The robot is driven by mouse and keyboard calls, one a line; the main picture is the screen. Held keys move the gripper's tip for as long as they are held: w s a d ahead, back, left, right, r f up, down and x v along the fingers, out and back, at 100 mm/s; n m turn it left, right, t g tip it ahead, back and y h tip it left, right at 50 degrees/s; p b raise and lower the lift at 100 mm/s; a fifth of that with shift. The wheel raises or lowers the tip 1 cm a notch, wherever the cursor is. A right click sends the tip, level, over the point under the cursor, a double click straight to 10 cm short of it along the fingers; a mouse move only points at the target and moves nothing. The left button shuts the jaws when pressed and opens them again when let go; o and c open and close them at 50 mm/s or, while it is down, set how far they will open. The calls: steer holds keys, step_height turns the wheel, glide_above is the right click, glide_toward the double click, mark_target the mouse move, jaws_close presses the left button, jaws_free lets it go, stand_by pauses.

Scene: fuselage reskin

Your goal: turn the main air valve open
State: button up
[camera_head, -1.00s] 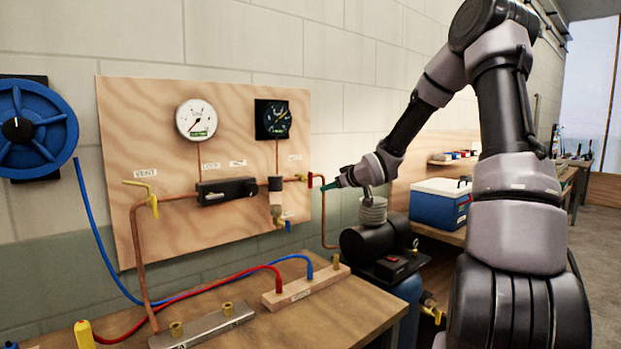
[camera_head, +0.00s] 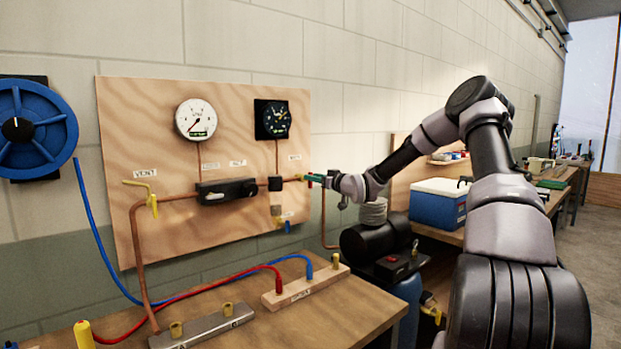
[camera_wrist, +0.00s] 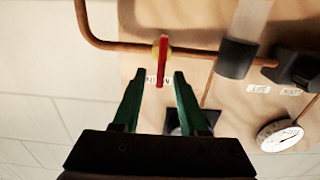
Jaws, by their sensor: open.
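The main air valve has a red lever handle (camera_wrist: 161,65) on a brass body (camera_wrist: 155,47), which sits on a horizontal copper pipe. The handle stands across the pipe in the wrist view. My gripper (camera_wrist: 159,74) has two green fingers spread apart, with the handle in line with the gap between them. I cannot tell how far the fingertips reach around it. In the head view my gripper (camera_head: 312,179) points left at the right end of the panel's pipe. There the fingers cover the red handle, and only brass (camera_head: 301,178) shows beside them.
The plywood panel (camera_head: 135,110) carries a white gauge (camera_head: 196,119), a dark gauge (camera_head: 272,119), a black regulator block (camera_head: 227,191) and a yellow vent lever (camera_head: 153,205). A compressor (camera_head: 373,243) and a blue cooler (camera_head: 437,205) stand below and beside my arm.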

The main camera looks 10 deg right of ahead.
steer(key=shift+x, duration=1.25)
jaws_close()
